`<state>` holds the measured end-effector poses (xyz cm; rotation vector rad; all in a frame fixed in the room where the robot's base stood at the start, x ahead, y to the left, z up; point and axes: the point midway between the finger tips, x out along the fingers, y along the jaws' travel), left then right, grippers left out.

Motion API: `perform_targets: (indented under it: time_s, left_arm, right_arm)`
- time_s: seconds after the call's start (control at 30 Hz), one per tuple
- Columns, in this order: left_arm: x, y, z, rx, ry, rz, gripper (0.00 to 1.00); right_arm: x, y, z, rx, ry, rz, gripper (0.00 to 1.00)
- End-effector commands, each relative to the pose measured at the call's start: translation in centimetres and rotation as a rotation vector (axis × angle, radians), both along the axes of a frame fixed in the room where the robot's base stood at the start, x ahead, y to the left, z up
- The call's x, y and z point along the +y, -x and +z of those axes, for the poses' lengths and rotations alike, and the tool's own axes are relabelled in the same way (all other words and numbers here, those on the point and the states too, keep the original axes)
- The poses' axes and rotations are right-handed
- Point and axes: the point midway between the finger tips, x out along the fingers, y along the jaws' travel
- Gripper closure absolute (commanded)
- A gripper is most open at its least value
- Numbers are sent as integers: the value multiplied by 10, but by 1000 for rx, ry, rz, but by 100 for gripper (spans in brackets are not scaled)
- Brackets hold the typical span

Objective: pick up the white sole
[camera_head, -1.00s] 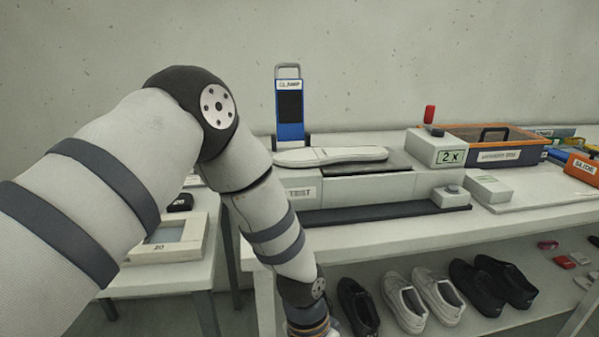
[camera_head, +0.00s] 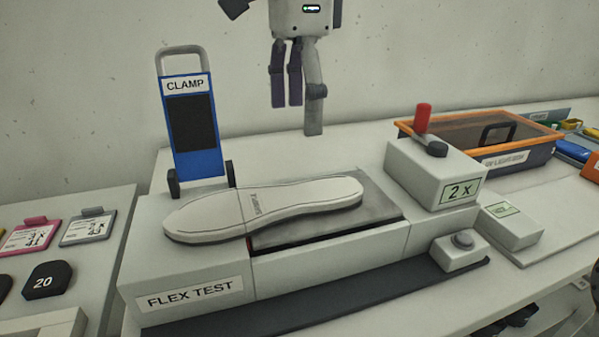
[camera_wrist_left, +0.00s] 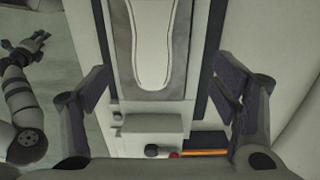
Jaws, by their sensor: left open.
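The white sole (camera_head: 262,208) lies flat on top of the flex test machine (camera_head: 330,259). My left gripper (camera_head: 297,106) hangs above and behind the sole, pointing down, open and empty. In the left wrist view the same sole (camera_wrist_left: 153,42) shows between and beyond the spread fingers of my left gripper (camera_wrist_left: 160,92), clear of them. An arm with a small gripper (camera_wrist_left: 28,46), seemingly my right, shows at the left of that view; its jaw state is unclear.
A blue clamp stand (camera_head: 192,122) rises behind the sole's left end. A control box with a red-knobbed lever (camera_head: 433,172) stands to the right. An orange-rimmed bin (camera_head: 480,135) is at the back right. Tags (camera_head: 87,227) lie on a side table at left.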

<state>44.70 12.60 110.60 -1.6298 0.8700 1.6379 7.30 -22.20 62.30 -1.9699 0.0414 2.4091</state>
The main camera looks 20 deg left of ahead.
Motion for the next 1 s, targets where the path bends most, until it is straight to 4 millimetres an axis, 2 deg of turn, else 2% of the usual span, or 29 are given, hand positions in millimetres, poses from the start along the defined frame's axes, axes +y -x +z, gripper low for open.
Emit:
perform_targets:
  time_s: [0.2,0.37,0.6,0.7,0.87,1.0]
  left_arm:
    - [0,3,-45,1,1,-2,20]
    - [0,2,-66,1,1,0,20]
    - [-1,3,-109,-1,1,-1,20]
    - [-1,2,-116,-1,0,-1,20]
    - [-1,2,-117,-1,0,0,20]
    - [-1,2,-117,-1,0,0,50]
  right_arm:
    - [0,-4,6,-16,1,0,60]
    - [0,-6,7,-23,0,0,60]
    - [0,-11,11,-42,1,0,60]
    - [0,-11,11,-42,1,0,60]
    - [0,-11,11,-41,1,0,60]
    - [0,-11,11,-41,1,0,60]
